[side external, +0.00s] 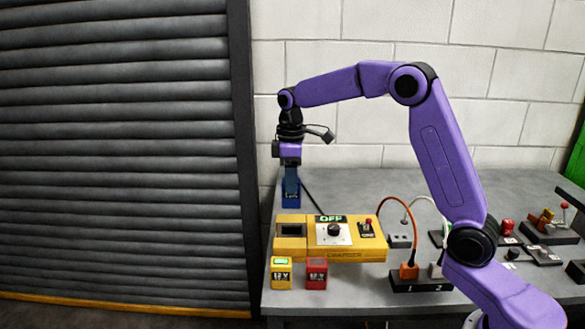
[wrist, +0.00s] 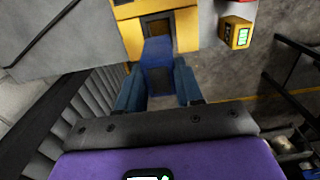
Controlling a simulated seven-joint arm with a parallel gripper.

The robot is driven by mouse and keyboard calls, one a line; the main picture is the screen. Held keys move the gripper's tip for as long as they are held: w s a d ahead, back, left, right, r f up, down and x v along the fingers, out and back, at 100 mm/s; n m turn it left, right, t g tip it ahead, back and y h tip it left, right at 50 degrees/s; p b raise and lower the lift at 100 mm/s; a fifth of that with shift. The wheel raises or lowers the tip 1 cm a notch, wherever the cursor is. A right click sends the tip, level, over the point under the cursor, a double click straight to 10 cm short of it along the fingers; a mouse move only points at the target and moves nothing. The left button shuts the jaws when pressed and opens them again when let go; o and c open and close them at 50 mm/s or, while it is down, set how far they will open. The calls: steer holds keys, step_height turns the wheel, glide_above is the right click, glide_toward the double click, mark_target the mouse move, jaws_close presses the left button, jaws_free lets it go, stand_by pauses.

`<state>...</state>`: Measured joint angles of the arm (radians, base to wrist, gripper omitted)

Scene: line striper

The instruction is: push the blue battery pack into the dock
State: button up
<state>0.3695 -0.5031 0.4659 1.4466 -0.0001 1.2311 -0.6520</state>
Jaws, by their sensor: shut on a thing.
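The blue battery pack (wrist: 158,60) is between the two blue fingers of my gripper (wrist: 158,88) in the wrist view. In the side view my gripper (side external: 291,185) points down, shut on the blue battery pack (side external: 291,201), at the far side of the yellow charger (side external: 350,250). The dock, a dark slot (side external: 291,230), is at the charger's left end. In the wrist view the slot (wrist: 157,25) lies just beyond the pack, roughly in line with it. Whether the pack touches the charger or the table is unclear.
A yellow battery (side external: 281,272) and a red battery (side external: 316,273) stand in front of the charger near the table's edge. The charger has a knob (side external: 334,231) and an "OFF" display. A black power strip (side external: 420,283) with cables lies to the right. A shutter (side external: 120,150) is left.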

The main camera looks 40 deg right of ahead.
mark_target(292, 201)
steer(key=shift+f, duration=3.2)
steer(key=shift+f, duration=2.05)
steer(key=o, duration=1.4)
steer(key=shift+r, duration=3.5)
steer(key=shift+s, duration=0.1)
